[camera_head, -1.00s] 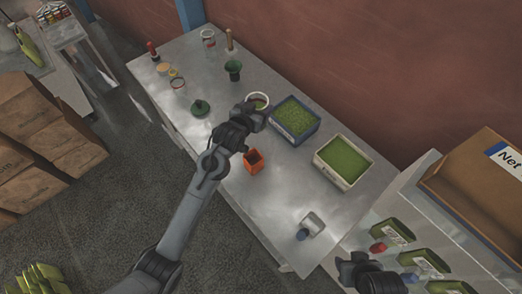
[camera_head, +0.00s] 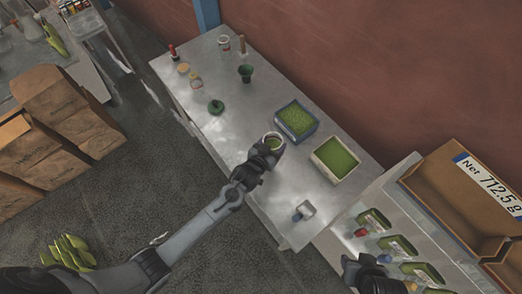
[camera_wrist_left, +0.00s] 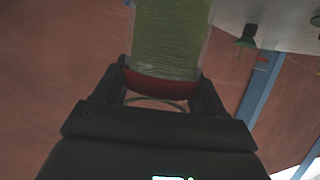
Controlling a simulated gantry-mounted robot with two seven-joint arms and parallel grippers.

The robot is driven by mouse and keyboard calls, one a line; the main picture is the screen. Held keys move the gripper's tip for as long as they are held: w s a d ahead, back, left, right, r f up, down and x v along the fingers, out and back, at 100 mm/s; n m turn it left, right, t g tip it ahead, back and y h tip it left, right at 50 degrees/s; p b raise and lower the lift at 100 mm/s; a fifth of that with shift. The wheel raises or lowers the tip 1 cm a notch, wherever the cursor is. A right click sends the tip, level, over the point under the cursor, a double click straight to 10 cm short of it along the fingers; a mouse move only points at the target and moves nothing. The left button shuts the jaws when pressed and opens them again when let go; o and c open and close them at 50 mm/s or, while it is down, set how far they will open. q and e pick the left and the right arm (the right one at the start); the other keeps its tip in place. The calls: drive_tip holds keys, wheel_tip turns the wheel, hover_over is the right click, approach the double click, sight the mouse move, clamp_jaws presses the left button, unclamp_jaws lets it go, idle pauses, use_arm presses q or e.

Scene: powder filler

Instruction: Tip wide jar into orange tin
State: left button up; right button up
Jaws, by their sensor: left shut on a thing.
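My left gripper (camera_head: 262,157) is shut on the wide jar (camera_head: 273,141), a clear jar with green powder, and holds it over the bench. In the left wrist view the jar (camera_wrist_left: 170,38) fills the top middle, with a red band (camera_wrist_left: 160,84) between the fingers. In that view the wall and bench appear turned over. The jar's exact tilt is hard to judge. The orange tin does not show; my left gripper and forearm cover the area where it stood. My right gripper (camera_head: 368,272) is at the bottom right; its fingers are too dark to read.
A blue tray (camera_head: 314,128) and a cream tray (camera_head: 331,176) of green powder stand right of the jar. A green funnel-like cup (camera_head: 245,73), a green lid-like piece (camera_head: 215,107) and small jars stand farther back. A small grey container (camera_head: 305,210) lies near the bench's front end.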

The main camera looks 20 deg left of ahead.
use_arm(q)
drive_tip(key=shift+r+n+h, duration=0.25)
drive_tip(key=shift+n+h, duration=0.05)
drive_tip(key=shift+n, duration=0.3)
wheel_tip(320, 180, down, 7)
drive_tip(key=n+h+b, duration=0.2)
drive_tip(key=b, duration=0.6)
drive_tip(key=shift+n+b, duration=0.3)
drive_tip(key=shift+b, duration=0.1)
drive_tip(key=shift+d+r+p, duration=0.1)
drive_tip(key=shift+r+p, duration=0.35)
